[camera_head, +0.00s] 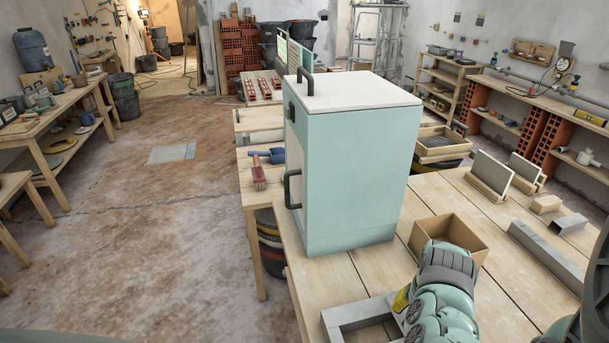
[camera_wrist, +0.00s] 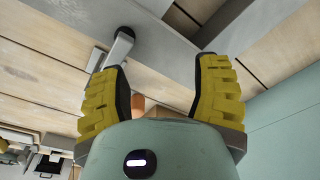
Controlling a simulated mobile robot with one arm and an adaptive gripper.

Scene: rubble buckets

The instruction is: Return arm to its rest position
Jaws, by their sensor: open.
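My gripper (camera_wrist: 160,72) shows in the wrist view with its two yellow padded fingers wide apart and nothing held between them. In the head view my arm reaches in from the lower right over the plank table (camera_head: 345,275). There the gripper end is low beside a grey rectangular frame (camera_head: 345,318), and a yellow finger part shows at its left; the rest of the gripper is hidden by the arm. In the wrist view, wooden planks (camera_wrist: 60,55) and grey pieces lie beyond the fingers.
A pale teal cabinet (camera_head: 360,180) with black handles stands on the table close to my arm. An open wooden box (camera_head: 440,232) is just behind the arm. Grey bars (camera_head: 545,255) and upright panels (camera_head: 490,172) lie to the right. The floor (camera_head: 150,240) at left is clear.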

